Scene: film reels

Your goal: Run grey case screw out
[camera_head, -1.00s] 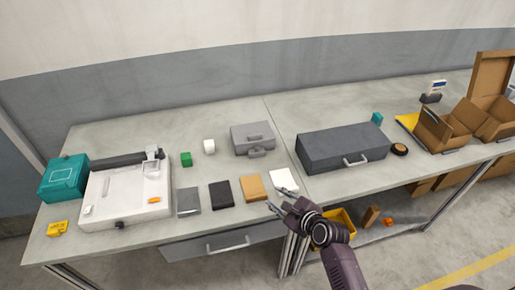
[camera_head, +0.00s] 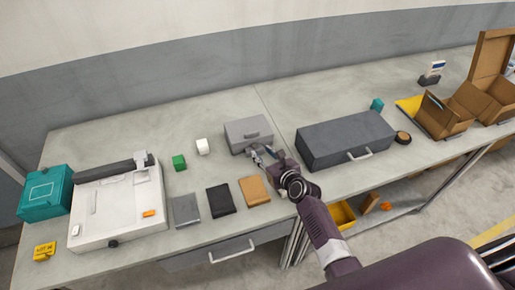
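The small light grey case (camera_head: 246,132) lies closed on the table, left of the larger dark grey case (camera_head: 345,138). A small grey fitting, perhaps the screw, stood at its front edge earlier. My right gripper (camera_head: 262,153) now covers most of that spot. Its fingertips are at the front of the small case, touching or very close to the fitting. I cannot tell whether the fingers are closed on it. My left gripper is out of view.
A black item (camera_head: 220,198) and a tan item (camera_head: 254,190) lie in front of the small case. The white item beside them is hidden behind my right arm. Cardboard boxes (camera_head: 445,115) are at right.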

